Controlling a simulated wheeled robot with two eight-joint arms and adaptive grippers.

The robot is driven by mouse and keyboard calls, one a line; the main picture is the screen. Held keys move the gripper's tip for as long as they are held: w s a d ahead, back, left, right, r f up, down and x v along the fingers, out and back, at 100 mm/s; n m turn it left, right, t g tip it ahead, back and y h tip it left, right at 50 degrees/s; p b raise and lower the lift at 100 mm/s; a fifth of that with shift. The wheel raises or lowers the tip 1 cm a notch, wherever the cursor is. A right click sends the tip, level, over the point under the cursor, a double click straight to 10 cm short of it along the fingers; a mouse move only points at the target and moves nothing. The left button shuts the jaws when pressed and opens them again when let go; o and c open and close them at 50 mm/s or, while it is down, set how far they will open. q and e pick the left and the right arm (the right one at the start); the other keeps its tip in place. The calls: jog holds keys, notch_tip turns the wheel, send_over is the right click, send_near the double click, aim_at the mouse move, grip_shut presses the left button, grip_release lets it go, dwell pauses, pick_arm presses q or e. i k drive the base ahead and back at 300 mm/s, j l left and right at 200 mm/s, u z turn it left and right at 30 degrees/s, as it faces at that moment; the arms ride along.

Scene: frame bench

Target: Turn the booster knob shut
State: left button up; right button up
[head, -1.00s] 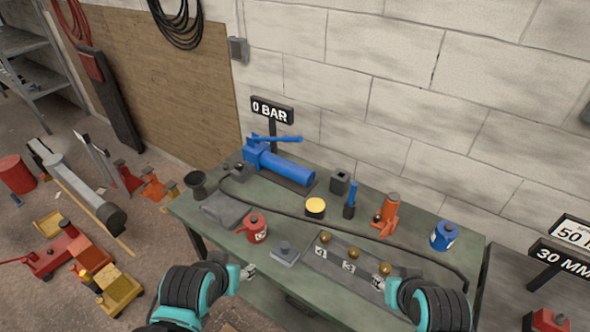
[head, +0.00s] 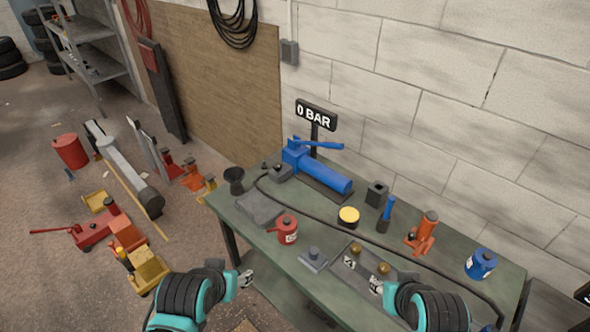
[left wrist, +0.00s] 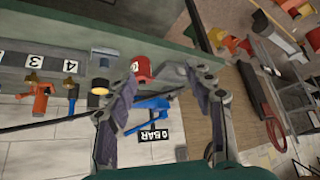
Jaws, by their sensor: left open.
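A blue hand pump (head: 320,170) with a lever lies at the back of the green bench (head: 305,270), with a small dark knob beside its left end. Brass knobs (head: 383,268) stand on a grey numbered panel (head: 352,283) at the bench front. I cannot tell which knob is the booster's. My left gripper (head: 245,279) is open and empty off the bench's front edge; its spread fingers (left wrist: 163,72) also show in the left wrist view. My right gripper (head: 377,285) is in front of the panel, partly covering it; its jaws are too small to read.
A red can (head: 286,230), a grey block with a stub (head: 313,260), a yellow-topped tin (head: 348,217), an orange jack (head: 423,233) and a blue can (head: 481,263) stand on the bench. A black hose crosses it. Jacks clutter the floor at left.

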aim_at(278, 167)
jog(key=j+z, duration=0.1)
jog(key=z, duration=0.25)
jog(key=j+z, duration=0.15)
jog(key=z, duration=0.2)
jog(key=j+z, duration=0.15)
jog(key=z, duration=0.15)
jog(key=j+z, duration=0.25)
jog(key=j, duration=0.35)
jog(key=j+z, duration=0.25)
jog(key=j, duration=0.35)
jog(key=k+j+z, duration=0.1)
jog(key=j+z, duration=0.15)
jog(key=j, duration=0.8)
jog(key=i+j, duration=0.1)
jog(key=j, duration=0.3)
